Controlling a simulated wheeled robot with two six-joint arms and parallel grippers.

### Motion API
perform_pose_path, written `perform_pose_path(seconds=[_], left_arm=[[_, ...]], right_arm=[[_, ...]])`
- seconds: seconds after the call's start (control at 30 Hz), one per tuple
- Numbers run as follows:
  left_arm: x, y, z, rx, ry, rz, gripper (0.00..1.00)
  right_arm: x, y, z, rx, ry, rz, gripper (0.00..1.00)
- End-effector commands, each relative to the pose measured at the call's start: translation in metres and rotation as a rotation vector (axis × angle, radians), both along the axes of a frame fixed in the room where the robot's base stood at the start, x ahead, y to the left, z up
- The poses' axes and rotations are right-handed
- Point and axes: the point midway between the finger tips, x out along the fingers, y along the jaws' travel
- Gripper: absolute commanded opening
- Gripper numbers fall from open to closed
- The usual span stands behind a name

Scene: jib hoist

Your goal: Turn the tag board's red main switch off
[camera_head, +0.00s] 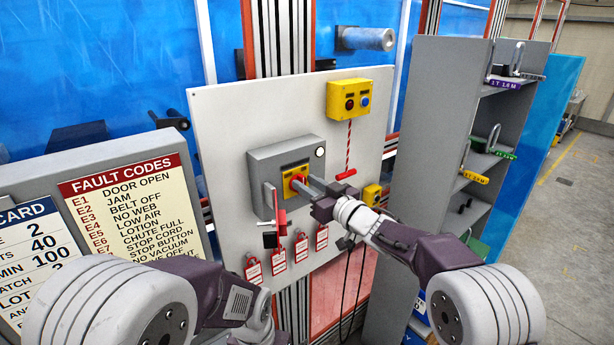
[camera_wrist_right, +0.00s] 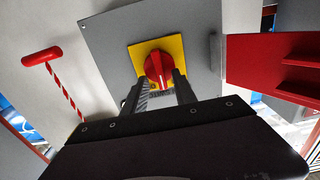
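The red main switch (camera_head: 296,181) is a rotary knob on a yellow plate, on a grey box (camera_head: 262,160) on the white tag board (camera_head: 225,115). In the right wrist view the knob (camera_wrist_right: 157,69) shows a white line running roughly up and down. My right gripper (camera_head: 310,188) is at the switch from the right. In the wrist view its two fingers (camera_wrist_right: 160,82) stand apart, one on each side of the knob's lower part. I cannot tell whether they touch it. The fingers partly hide lettering below the knob. My left arm shows at the lower left; its gripper is not in view.
Several red-and-white tags (camera_head: 301,249) hang below. A yellow button box (camera_head: 360,98) with a red-handled pull cord (camera_head: 346,174) is at upper right. A grey shelf (camera_head: 430,110) stands right.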

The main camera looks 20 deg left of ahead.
Motion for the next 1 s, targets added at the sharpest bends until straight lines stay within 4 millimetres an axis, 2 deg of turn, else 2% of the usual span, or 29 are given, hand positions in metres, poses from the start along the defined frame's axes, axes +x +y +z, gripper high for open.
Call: perform_pose_path(seconds=[0.3, 0.4, 0.43, 0.77, 1.0], left_arm=[[0.0, 0.0, 0.002, 0.0, 0.001, 0.0, 0.0], [0.0, 0.0, 0.002, 0.0, 0.001, 0.0, 0.0], [0.0, 0.0, 0.002, 0.0, 0.001, 0.0, 0.0], [0.0, 0.0, 0.0, 0.0, 0.001, 0.0, 0.0], [0.0, 0.0, -0.012, 0.0, 0.0, 0.0, 0.0]], right_arm=[[0.003, 0.004, -0.001, -0.001, 0.001, -0.001, 0.33], [0.003, 0.004, -0.001, -0.001, 0.001, -0.001, 0.05], [0.003, 0.004, -0.001, 0.0, 0.0, -0.001, 0.0], [0.003, 0.004, -0.001, -0.01, -0.013, -0.001, 0.0], [0.002, 0.005, -0.002, -0.075, -0.1, 0.0, 0.0]])
